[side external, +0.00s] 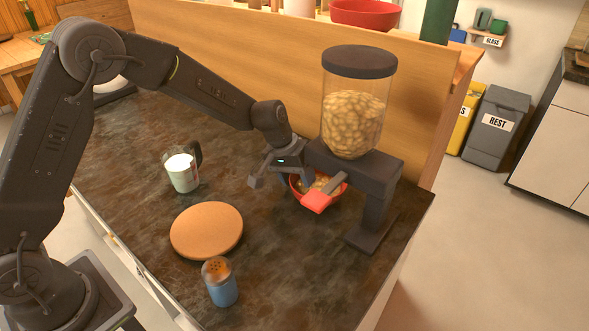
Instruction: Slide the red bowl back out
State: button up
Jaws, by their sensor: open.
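The red bowl (337,202) stands on the dark counter under the spout of a cereal dispenser (352,115). Pale food pieces show inside it. A grey lever with a bright red tip (316,202) hangs in front of the bowl and hides part of its middle and near rim. My gripper (283,181) is open at the bowl's left side. One finger is out to the left of the bowl, and the other is at or over its left rim. I cannot tell whether that finger touches the bowl. Nothing shows between the fingers.
A glass jug of milk (183,171) stands left of my gripper. A round wooden board (206,230) lies to the front left, with a blue shaker (220,283) before it. A wooden panel (250,70) closes the back. The counter between jug and board is clear.

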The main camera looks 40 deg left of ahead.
grip_shut()
dwell(0.5)
jog(key=shift+s+a+f, duration=0.1)
jog(key=shift+s+a, duration=0.05)
jog(key=shift+a, duration=7.3)
grip_release()
